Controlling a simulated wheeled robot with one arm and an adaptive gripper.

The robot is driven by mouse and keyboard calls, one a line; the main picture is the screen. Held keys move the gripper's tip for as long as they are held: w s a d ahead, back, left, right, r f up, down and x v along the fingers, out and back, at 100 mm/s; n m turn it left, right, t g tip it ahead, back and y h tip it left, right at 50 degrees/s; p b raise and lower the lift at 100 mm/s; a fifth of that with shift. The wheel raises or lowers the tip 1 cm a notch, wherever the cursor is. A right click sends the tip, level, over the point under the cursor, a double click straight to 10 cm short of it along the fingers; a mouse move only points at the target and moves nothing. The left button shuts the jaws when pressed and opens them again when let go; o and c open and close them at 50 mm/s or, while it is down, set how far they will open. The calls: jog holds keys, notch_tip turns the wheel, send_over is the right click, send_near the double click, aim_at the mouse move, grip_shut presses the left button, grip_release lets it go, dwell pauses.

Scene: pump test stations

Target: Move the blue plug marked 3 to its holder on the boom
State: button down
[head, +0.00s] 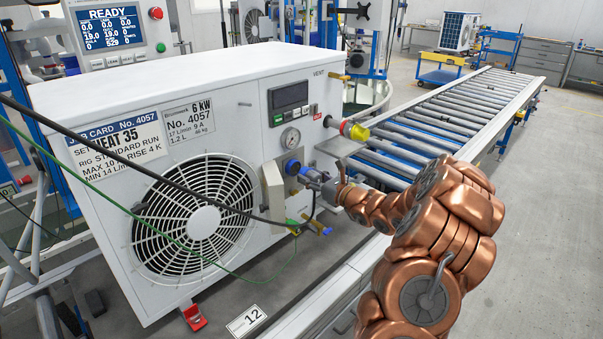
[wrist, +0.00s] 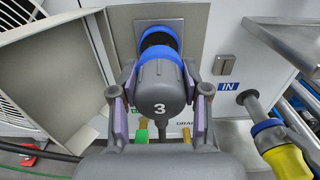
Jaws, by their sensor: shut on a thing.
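The plug marked 3 (wrist: 160,104) has a dark grey body and a blue collar. It points at the blue-ringed round socket on the front panel of the white unit. A dark band shows between the blue parts, and I cannot tell whether the plug is fully seated. My gripper (wrist: 160,84) is shut on the plug, one finger on each side. In the head view my gripper (head: 326,185) is at the panel, just right of the blue socket ring (head: 293,167). The holder on the boom is not identifiable in either view.
An open grey cover (wrist: 58,72) stands close left of the plug. A yellow-ended hose fitting (head: 355,131) sticks out at the right, below a blue IN label (wrist: 228,86) in the wrist view. Black and green cables cross before the white unit (head: 75,95). A roller conveyor (head: 440,115) runs behind.

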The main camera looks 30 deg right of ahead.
jog(key=shift+v, duration=1.1)
